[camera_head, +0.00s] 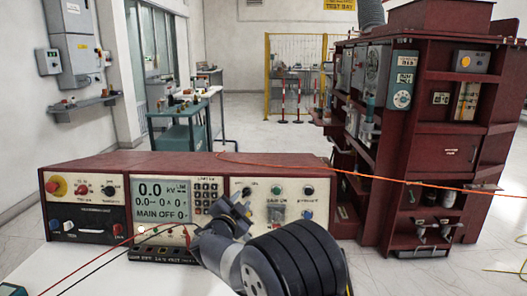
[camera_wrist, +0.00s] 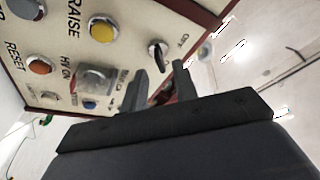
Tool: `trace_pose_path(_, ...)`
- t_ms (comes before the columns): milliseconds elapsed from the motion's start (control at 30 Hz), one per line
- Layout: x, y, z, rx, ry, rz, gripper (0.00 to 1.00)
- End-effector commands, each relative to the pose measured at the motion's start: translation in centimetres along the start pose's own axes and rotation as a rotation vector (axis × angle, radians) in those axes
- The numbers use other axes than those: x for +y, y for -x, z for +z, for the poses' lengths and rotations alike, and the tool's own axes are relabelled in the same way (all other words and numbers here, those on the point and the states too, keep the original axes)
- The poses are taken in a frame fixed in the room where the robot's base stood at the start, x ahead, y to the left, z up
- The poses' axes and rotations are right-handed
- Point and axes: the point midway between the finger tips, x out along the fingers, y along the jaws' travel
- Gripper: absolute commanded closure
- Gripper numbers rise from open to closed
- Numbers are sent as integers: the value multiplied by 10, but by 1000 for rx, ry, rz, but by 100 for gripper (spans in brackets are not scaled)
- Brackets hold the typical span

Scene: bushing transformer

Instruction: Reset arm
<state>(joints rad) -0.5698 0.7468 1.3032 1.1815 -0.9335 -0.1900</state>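My arm comes up from the bottom of the head view. My gripper (camera_head: 234,208) is in front of the red control desk (camera_head: 170,162), between its lit display (camera_head: 161,202) and the right-hand panel. In the wrist view, the two dark fingers of my gripper (camera_wrist: 154,68) stand apart with a gap between them. A small rotary switch (camera_wrist: 157,53) on the cream panel shows just beyond the gap. I cannot tell whether the fingers touch it. Nothing is seen held. The display reads 0.0 kV and MAIN OFF.
Yellow (camera_wrist: 103,30) and orange (camera_wrist: 40,66) buttons sit left of the fingers. An orange cable (camera_head: 400,181) crosses rightward toward a red cabinet (camera_head: 440,140). A teal cart (camera_head: 185,128) stands behind the desk at left. Open floor (camera_head: 245,125) lies between them.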

Motion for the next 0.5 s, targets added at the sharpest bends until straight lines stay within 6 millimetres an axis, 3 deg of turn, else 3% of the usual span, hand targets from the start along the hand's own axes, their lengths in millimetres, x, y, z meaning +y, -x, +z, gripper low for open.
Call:
trace_pose_path(133, 1, -30, -1, 2, 0, 2, 72)
trace_pose_path(500, 6, -27, -1, 0, 451, -152, 72)
